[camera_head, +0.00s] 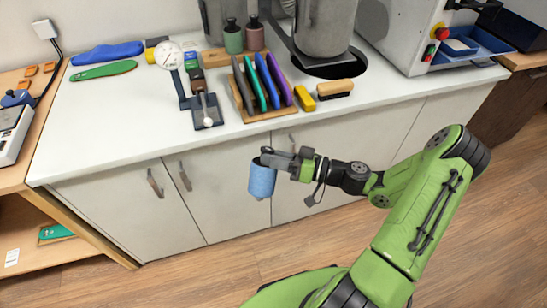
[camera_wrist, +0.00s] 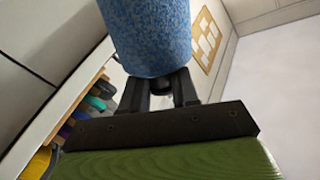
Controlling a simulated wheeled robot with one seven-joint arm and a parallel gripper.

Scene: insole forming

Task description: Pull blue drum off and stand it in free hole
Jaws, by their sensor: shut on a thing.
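The blue drum (camera_head: 262,181) is a speckled blue cylinder. My gripper (camera_head: 277,160) is shut on its top end and holds it hanging roughly upright in front of the white cabinet doors, clear of the counter. In the wrist view the blue drum (camera_wrist: 148,38) fills the top middle, beyond my gripper's dark fingers (camera_wrist: 160,90). A green drum (camera_head: 233,38) and a mauve drum (camera_head: 255,36) stand at the back of the counter, on a wooden holder (camera_head: 215,58). I cannot make out a free hole in that holder.
A wooden rack (camera_head: 262,116) of coloured insoles stands near the counter's front edge, with a dial gauge (camera_head: 168,55) to its left. A yellow block (camera_head: 304,98) and a brush (camera_head: 335,89) lie to its right. The counter's front left is clear.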

